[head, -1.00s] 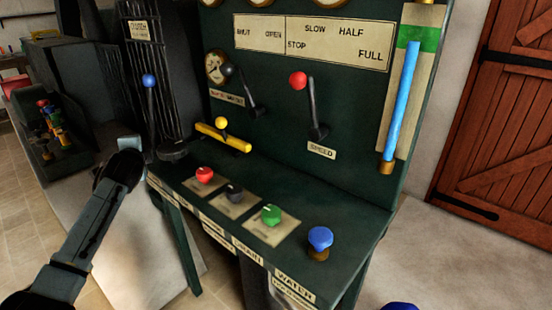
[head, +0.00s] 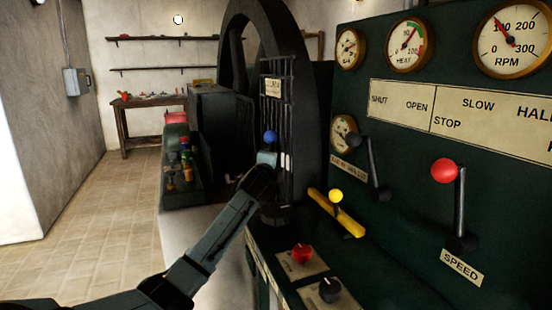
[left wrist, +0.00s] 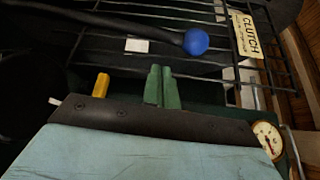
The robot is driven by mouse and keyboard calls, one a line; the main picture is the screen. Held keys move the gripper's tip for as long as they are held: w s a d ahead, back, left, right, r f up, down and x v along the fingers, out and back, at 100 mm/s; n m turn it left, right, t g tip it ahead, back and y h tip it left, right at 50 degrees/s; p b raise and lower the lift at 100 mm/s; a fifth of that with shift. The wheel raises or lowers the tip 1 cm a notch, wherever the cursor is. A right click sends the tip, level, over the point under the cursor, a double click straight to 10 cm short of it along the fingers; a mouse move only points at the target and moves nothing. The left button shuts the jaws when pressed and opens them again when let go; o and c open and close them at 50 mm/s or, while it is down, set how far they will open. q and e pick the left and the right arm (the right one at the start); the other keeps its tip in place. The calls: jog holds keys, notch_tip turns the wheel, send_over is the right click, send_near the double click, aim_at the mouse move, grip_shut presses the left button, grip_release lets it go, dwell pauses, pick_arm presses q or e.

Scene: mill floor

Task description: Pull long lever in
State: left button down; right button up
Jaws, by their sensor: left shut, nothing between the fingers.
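The long lever is a black rod with a blue knob (head: 270,137), standing in front of the black barred guard in the head view. In the left wrist view its blue knob (left wrist: 196,41) and dark rod (left wrist: 120,24) lie across the top, beside the CLUTCH plate (left wrist: 250,35). My left gripper (head: 267,157) is just below the knob in the head view and covers part of the rod. Its green fingers (left wrist: 160,86) are together and empty, pointing toward the rod. A gap shows between fingertips and rod; contact cannot be told. My right gripper is out of view.
Red (head: 302,253) and black (head: 330,290) knobs sit on the ledge. Tiled floor (head: 90,240) is open at left.

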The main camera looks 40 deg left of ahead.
pick_arm(q)
jog(key=b+x, duration=0.2)
jog(key=x, duration=0.7)
jog(key=shift+w+b, duration=0.15)
jog(key=shift+b, duration=0.25)
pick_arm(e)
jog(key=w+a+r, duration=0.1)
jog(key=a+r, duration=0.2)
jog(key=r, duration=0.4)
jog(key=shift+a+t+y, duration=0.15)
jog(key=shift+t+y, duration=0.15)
pick_arm(q)
jog(key=shift+f, duration=0.1)
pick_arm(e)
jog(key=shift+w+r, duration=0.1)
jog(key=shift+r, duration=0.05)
